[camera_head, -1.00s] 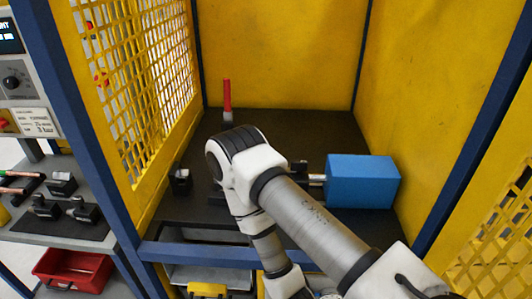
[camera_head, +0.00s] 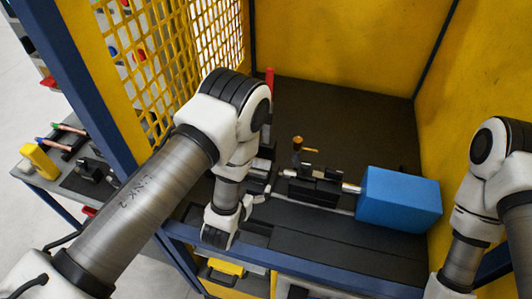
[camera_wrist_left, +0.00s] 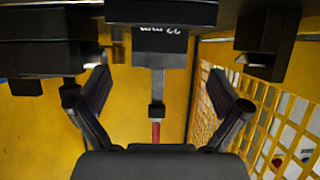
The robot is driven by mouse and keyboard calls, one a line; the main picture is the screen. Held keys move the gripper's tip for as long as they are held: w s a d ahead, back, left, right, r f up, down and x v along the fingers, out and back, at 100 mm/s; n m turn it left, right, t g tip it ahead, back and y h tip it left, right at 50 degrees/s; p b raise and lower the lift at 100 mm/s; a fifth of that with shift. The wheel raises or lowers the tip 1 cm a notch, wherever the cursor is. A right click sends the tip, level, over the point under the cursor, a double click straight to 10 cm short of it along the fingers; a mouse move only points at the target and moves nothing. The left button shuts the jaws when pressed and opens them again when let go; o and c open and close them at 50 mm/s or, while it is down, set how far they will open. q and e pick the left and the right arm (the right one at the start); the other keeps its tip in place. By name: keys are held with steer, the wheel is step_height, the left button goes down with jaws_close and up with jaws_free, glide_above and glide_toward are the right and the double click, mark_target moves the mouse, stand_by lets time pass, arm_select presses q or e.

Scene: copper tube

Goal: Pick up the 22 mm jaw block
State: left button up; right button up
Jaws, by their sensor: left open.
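My left gripper (camera_wrist_left: 158,78) is open, with a finger on either side of the line to the block and nothing held; I cannot tell the remaining distance. In the head view my left gripper (camera_head: 256,186) is low over the dark bench, pointing into the cell. The block is largely hidden there by my arm. My right arm shows at the right edge, its gripper out of frame.
A dark fixture (camera_head: 314,186) with a metal rod and a blue box (camera_head: 398,199) stand right of my left gripper. A red-handled tool (camera_head: 269,84) stands behind. Another dark block (camera_wrist_left: 265,46) is near the yellow mesh wall (camera_wrist_left: 262,108). The bench's back right is clear.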

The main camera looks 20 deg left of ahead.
mark_target(255, 174)
arm_select(q)
steer(key=shift+w+d, duration=0.15)
steer(key=shift+w, duration=0.65)
steer(key=shift+w+f+b, duration=0.2)
steer(key=shift+w+b, duration=0.15)
steer(key=shift+b, duration=0.15)
steer(key=shift+w+f+b, duration=0.15)
steer(key=shift+w+b, duration=0.15)
steer(key=shift+b, duration=0.3)
steer(key=b+x, duration=0.1)
steer(key=x, duration=0.3)
steer(key=shift+w+f, duration=0.1)
steer(key=shift+w, duration=0.25)
steer(key=shift+s+r, duration=0.3)
steer(key=shift+s, duration=0.15)
steer(key=c, duration=1.6)
steer(key=shift+w, duration=0.15)
steer(key=shift+c, duration=1.3)
arm_select(e)
steer(key=f, duration=0.2)
steer(key=shift+s+f, duration=0.3)
steer(key=shift+f, duration=0.1)
